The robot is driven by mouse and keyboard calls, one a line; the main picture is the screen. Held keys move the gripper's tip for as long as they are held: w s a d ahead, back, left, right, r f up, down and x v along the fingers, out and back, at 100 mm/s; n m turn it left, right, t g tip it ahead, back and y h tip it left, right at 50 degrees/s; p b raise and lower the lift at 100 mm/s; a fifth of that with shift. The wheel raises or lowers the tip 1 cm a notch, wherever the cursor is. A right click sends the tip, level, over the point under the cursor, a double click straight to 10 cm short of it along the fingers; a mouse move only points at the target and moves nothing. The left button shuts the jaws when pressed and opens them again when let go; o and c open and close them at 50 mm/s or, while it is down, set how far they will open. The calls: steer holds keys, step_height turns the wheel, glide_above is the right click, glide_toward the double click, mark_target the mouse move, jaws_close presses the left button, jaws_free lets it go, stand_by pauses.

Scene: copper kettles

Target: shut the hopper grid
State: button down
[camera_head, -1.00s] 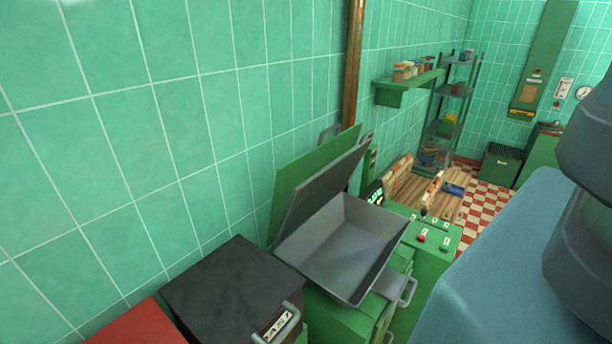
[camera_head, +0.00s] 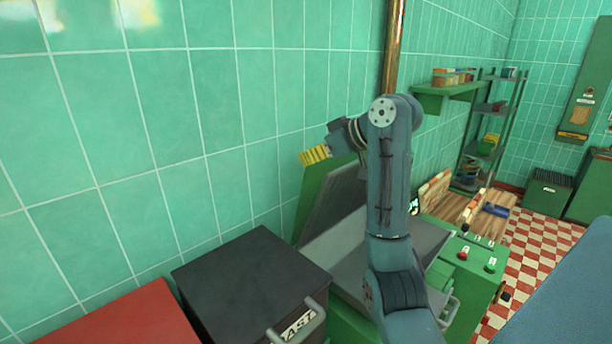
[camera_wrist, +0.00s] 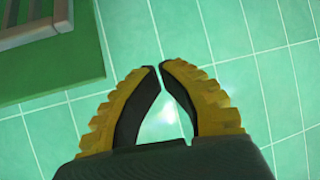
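The hopper is an open grey metal tray (camera_head: 343,245) on a green machine. A dark grey flap, seemingly the grid (camera_head: 335,205), stands raised at its back and leans towards the wall. A green lid (camera_head: 313,190) stands raised behind it. My gripper (camera_head: 314,156) has yellow fingers and is up by the top of the raised panels, near the wall. My arm hides part of the tray and the panels' upper right. In the wrist view my gripper (camera_wrist: 160,66) is shut and empty, fingertips together. A green panel (camera_wrist: 75,70) with a grey bar (camera_wrist: 30,32) lies at upper left, apart from the fingers.
A black lidded box (camera_head: 245,285) with a handle stands left of the hopper, with a red top (camera_head: 120,325) beyond it. A green control panel (camera_head: 470,262) with buttons is at right. A copper pipe (camera_head: 393,50) runs up the tiled wall (camera_head: 150,130).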

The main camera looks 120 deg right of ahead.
steer(key=s+a+m+g+h, duration=0.1)
steer(key=s+a+m+g, duration=0.3)
steer(key=s, duration=0.9)
steer(key=shift+n+t, duration=0.6)
steer(key=shift+n, duration=0.1)
steer(key=x, duration=0.8)
steer(key=shift+w+d+p, duration=0.25)
steer(key=shift+w+p, duration=0.15)
steer(key=shift+d+f, duration=0.2)
steer(key=shift+d, duration=0.05)
steer(key=shift+f+h, duration=0.1)
steer(key=shift+h, duration=0.2)
